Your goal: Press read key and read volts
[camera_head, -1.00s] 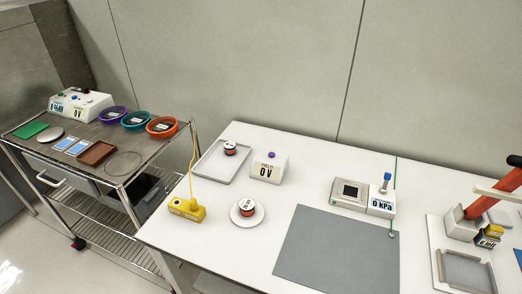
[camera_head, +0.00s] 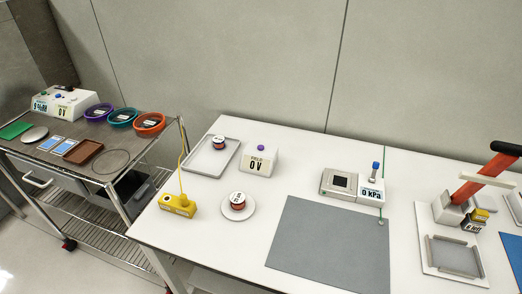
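A small white meter (camera_head: 259,163) stands on the white table, left of centre. Its front reads "FIELD" and "0 V", and a purple round key (camera_head: 261,148) sits on its top. A white box (camera_head: 66,102) on the cart at the far left also shows a "0 V" reading, with a second label on its left that is too small to read surely. It has small coloured buttons on top. Neither of my grippers shows in the view, and nothing touches the meter or its key.
A tray with a spool (camera_head: 219,142), a yellow box (camera_head: 178,205), a spool on a white dish (camera_head: 238,201), a grey mat (camera_head: 325,245) and a "0 kPa" gauge (camera_head: 371,190) share the table. A red lever (camera_head: 490,173) rises at right. Bare table lies around the meter's front.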

